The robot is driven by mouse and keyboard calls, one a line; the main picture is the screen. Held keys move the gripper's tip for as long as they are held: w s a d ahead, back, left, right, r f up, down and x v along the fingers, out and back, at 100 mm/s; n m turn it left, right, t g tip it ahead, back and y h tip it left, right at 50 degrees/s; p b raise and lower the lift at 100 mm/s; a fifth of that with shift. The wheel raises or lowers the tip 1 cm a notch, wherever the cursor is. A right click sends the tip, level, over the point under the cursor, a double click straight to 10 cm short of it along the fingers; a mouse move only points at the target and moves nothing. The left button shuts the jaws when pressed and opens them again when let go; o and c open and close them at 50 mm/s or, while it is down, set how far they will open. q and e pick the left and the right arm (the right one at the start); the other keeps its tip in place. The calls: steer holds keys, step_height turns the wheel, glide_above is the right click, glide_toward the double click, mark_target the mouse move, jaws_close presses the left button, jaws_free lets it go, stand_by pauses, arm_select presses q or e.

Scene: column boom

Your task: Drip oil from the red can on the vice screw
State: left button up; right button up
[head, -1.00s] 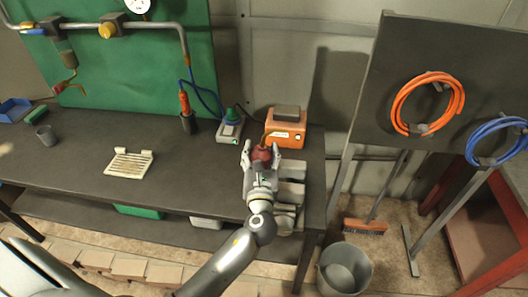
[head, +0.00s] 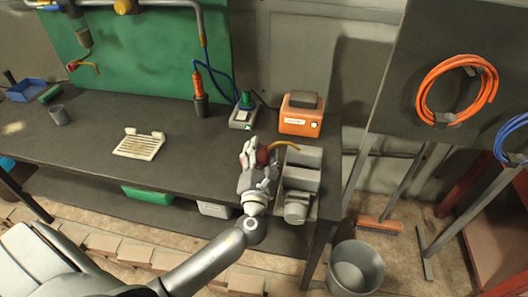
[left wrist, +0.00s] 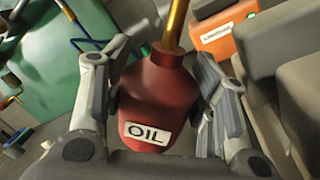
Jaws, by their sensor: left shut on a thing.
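The red oil can (head: 263,156) is held in my left gripper (head: 257,157), just left of the grey vice (head: 303,178) at the bench's right end. Its brass spout (head: 284,143) points right, its tip appearing over the back of the vice. In the left wrist view the can (left wrist: 165,85), with its white OIL label (left wrist: 147,133), sits between both fingers (left wrist: 160,108). The vice jaws (left wrist: 302,88) show at right there. The vice screw cannot be clearly made out; the round front part (head: 296,208) faces the bench's front edge. My right gripper is out of view.
An orange box (head: 301,117) stands behind the vice, with a grey-green device (head: 243,113) left of it. A white slotted tray (head: 139,146) lies on the dark bench (head: 190,150). The bench between tray and gripper is clear. A grey bucket (head: 355,268) stands on the floor.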

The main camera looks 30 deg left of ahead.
mark_target(258, 167)
arm_select(q)
steer(key=shift+a+f+m, duration=0.2)
steer(key=shift+f+m, duration=0.3)
step_height(258, 167, down, 2)
steer(key=b, duration=0.2)
steer(key=shift+b, duration=0.3)
steer(key=shift+r+m+p, duration=0.4)
steer(key=shift+r+p, duration=0.15)
steer(key=shift+p, duration=0.15)
steer(key=p, duration=0.1)
steer(key=r+m+p, duration=0.1)
steer(key=shift+s+a+r+m+t+h+p, duration=0.1)
steer(key=shift+a+r+m+t+h+p, duration=0.05)
steer(key=shift+r+m+t+h+p, duration=0.15)
steer(key=shift+r+m+p, duration=0.2)
steer(key=shift+m+p, duration=0.3)
steer(key=shift+p, duration=0.25)
